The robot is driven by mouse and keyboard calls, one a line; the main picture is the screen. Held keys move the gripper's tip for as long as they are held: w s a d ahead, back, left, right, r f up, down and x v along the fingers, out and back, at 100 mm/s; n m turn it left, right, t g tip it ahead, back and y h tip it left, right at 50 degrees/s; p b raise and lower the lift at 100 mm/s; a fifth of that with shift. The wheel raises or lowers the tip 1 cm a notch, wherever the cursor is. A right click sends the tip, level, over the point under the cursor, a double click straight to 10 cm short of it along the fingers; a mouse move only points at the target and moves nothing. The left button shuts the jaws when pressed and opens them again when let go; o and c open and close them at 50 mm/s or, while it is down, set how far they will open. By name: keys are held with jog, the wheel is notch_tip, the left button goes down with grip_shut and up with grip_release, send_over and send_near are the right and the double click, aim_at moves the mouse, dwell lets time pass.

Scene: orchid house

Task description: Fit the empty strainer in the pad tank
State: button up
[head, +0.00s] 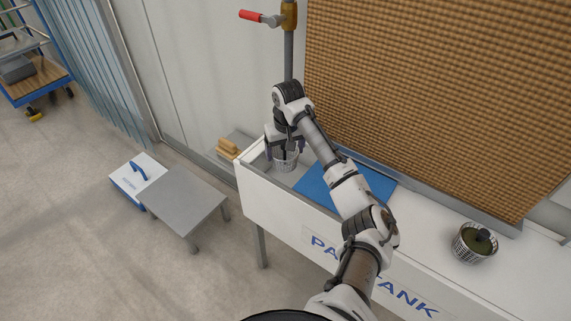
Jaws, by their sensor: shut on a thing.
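My gripper (284,148) is over the left end of the white pad tank (290,217), which is lettered on its front. It is shut on a pale mesh strainer (286,163), which hangs upright below the fingers at the tank's open end. The strainer looks empty, though the gripper hides part of its mouth. I cannot tell whether it touches the tank. A second strainer (474,244), with dark greenish matter in it, stands on the tank's white top at the right.
A blue panel (345,184) lies beside the opening. A red-handled valve (263,18) and pipe rise behind, left of the brown pad wall (440,90). A grey low table (185,200), a blue-handled white box (138,174) and a blue trolley (35,70) stand left. Floor at lower left is clear.

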jog(key=shift+f+p, duration=0.4)
jog(key=shift+f, duration=3.05)
jog(key=shift+f, duration=0.1)
jog(key=o, duration=0.9)
jog(key=shift+o, duration=0.2)
